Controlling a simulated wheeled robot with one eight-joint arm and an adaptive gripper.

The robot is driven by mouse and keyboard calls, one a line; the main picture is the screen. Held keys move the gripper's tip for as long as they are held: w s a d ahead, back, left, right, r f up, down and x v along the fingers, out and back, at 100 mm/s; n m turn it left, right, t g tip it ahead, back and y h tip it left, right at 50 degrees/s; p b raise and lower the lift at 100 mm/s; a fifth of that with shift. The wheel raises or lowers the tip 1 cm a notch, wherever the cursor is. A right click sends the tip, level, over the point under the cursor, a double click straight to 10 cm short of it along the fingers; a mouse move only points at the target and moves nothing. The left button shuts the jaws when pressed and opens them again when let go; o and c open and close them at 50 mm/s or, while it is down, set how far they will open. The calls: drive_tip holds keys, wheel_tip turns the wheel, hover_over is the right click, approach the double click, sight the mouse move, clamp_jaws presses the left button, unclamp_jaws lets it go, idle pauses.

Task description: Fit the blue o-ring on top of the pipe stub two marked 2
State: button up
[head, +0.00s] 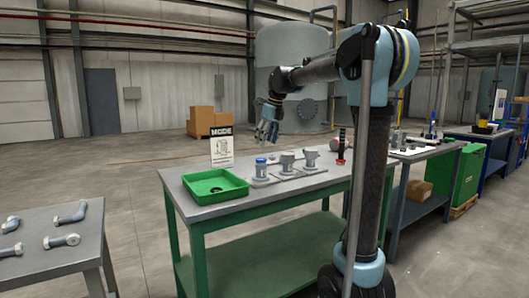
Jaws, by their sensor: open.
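Three short grey pipe stubs stand in a row on pale plates on the green-framed table: a left one (261,169), a middle one (287,163) and a right one (310,159). Their number marks are too small to read, so I cannot tell which is marked 2. A small blue ring-like piece (261,160) is at the top of the left stub; it may be the blue o-ring. My gripper (268,131) is open and appears empty, pointing down in the air above and behind the stubs.
A dark-and-red tool (341,150) stands at the right. Grey pipe fittings (63,240) lie on the near-left table.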

drive_tip(key=shift+v, duration=2.15)
drive_tip(key=s+d+f+n+h, duration=0.1)
drive_tip(key=s+d+f+n, duration=0.6)
drive_tip(key=s, duration=0.3)
drive_tip(key=s+d+f+n, duration=0.6)
drive_tip(key=s+d+f, duration=0.1)
drive_tip(key=s, duration=0.3)
drive_tip(key=s+d+f+n, duration=0.3)
drive_tip(key=s+f+n, duration=0.3)
drive_tip(key=s+f, duration=0.3)
drive_tip(key=s+d+f+n+h, duration=0.1)
drive_tip(key=s+d+f+n, duration=0.2)
drive_tip(key=s+f+n, duration=0.3)
drive_tip(key=s+f, duration=0.3)
drive_tip(key=f, duration=0.2)
drive_tip(key=shift+d+f+n+h, duration=0.15)
drive_tip(key=shift+d+n+h, duration=0.15)
drive_tip(key=shift+d, duration=0.1)
drive_tip(key=shift+s, duration=0.1)
drive_tip(key=shift+w+f, duration=0.2)
drive_tip(key=shift+w, duration=0.2)
